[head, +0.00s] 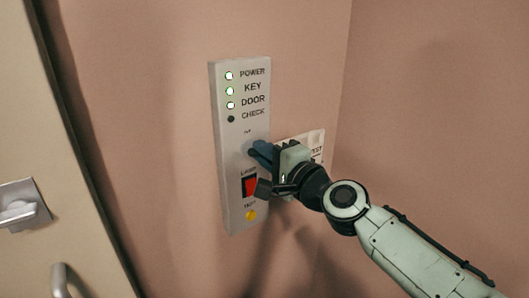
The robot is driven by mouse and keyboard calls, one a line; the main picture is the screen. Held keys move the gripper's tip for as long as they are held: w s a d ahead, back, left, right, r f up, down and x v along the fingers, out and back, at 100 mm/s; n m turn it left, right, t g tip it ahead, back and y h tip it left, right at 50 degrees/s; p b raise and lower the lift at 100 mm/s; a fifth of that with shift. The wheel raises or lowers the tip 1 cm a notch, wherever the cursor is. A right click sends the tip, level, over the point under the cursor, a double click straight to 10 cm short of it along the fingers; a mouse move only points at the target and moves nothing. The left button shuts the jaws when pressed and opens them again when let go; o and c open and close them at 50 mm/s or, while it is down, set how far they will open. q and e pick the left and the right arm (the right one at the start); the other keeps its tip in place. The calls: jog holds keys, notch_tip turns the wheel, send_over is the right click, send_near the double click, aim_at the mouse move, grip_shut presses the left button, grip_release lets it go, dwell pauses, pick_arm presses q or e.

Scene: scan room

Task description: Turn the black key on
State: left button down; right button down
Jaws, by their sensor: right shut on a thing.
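A grey control panel (230,150) is fixed to the pink wall. It has lights labelled POWER, KEY, DOOR and CHECK; the KEY light (229,91) glows green, the POWER and DOOR lights look white, and CHECK is dark. My right gripper (257,152) comes in from the right and is shut at the key's place on the panel, below the lights. The black key itself is hidden by the fingers, so I cannot tell its angle. My left gripper is not in view.
Just below the gripper are a red switch (250,187) and a yellow button (251,215) on the panel. A white sign (316,140) is partly behind my arm. A beige door with a metal handle (18,213) stands at the left. A wall corner is at the right.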

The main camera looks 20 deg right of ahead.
dwell(0.4)
jog(key=c, duration=1.2)
grip_release()
jog(key=shift+c, duration=0.2)
jog(key=b+v, duration=0.1)
jog(key=v, duration=1.2)
jog(key=shift+s+b, duration=0.2)
jog(key=shift+b, duration=0.2)
